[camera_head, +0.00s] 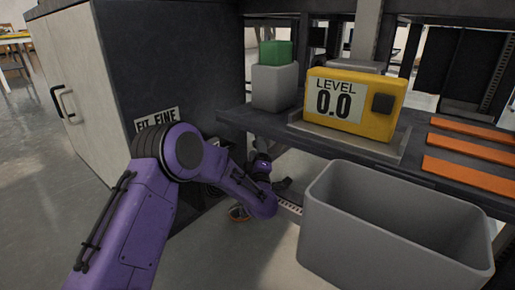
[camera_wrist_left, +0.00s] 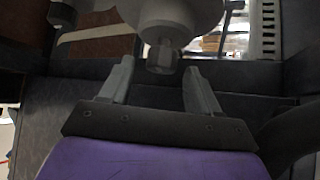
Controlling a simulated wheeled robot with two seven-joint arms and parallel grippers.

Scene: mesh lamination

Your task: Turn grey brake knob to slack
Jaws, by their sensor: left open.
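My left gripper (camera_head: 284,185) reaches low beneath the front edge of the dark bench, beside the dark cabinet. In the left wrist view the two fingers of my left gripper (camera_wrist_left: 158,72) stand apart and nothing is clamped between them. A grey rounded part with a short stub (camera_wrist_left: 162,58), which looks like the brake knob, sits just ahead of the fingers. The stub shows between the fingertips; I cannot tell whether they touch it. In the head view the knob cannot be made out behind my purple arm. Its setting cannot be read. My right gripper is not in view.
A grey open bin (camera_head: 398,187) stands right of my left gripper. On the bench (camera_head: 415,172) are a yellow box (camera_head: 388,93) reading "LEVEL 0.0", a grey holder (camera_head: 274,88) with a green block (camera_head: 276,53), and orange strips (camera_head: 468,149). A dark cabinet (camera_head: 170,60) stands left.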

